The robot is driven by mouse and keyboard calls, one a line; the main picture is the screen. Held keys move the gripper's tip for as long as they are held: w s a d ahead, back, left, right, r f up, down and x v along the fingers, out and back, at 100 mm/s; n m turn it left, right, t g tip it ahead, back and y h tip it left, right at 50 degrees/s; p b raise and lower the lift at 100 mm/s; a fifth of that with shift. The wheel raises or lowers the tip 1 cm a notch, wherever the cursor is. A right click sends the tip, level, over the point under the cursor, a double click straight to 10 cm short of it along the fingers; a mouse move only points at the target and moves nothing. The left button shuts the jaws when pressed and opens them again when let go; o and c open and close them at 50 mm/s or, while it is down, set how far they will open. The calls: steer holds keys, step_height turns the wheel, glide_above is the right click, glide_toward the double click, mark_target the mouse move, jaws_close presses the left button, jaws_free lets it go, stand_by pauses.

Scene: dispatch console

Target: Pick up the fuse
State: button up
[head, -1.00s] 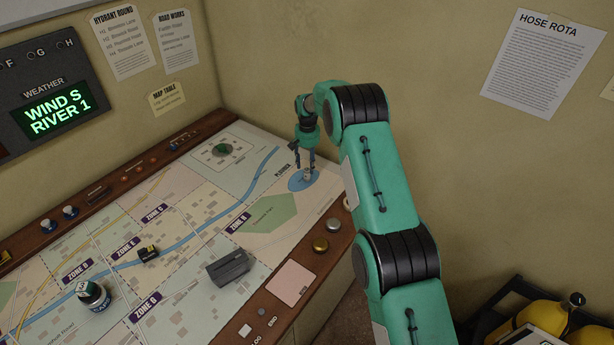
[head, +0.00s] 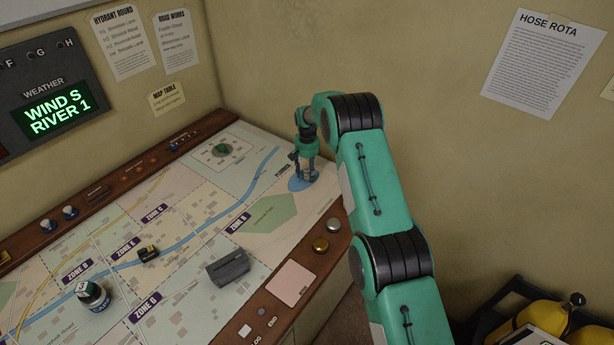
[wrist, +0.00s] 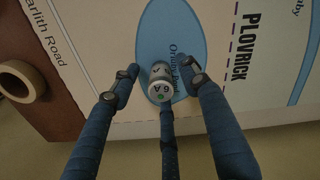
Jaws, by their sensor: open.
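The fuse (wrist: 160,88) is a small pale cylinder with a grey end cap, lettering that looks like "6A" and a green dot. In the wrist view it stands over the blue pond (wrist: 200,28) printed on the map. My gripper (wrist: 160,80) is open, with its dark blue fingers spread around the fuse. I cannot tell whether any finger touches it. In the head view my gripper (head: 305,176) is low over the pond at the map's far right corner, and the fuse is mostly hidden among the fingers.
A dark grey box (head: 229,268), a small black-and-yellow block (head: 148,254) and a dark round jar (head: 93,295) sit on the map table. A beige tape roll (wrist: 20,82) lies near the gripper.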

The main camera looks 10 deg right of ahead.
steer(key=shift+f, duration=0.3)
stand_by(0.4)
jaws_close()
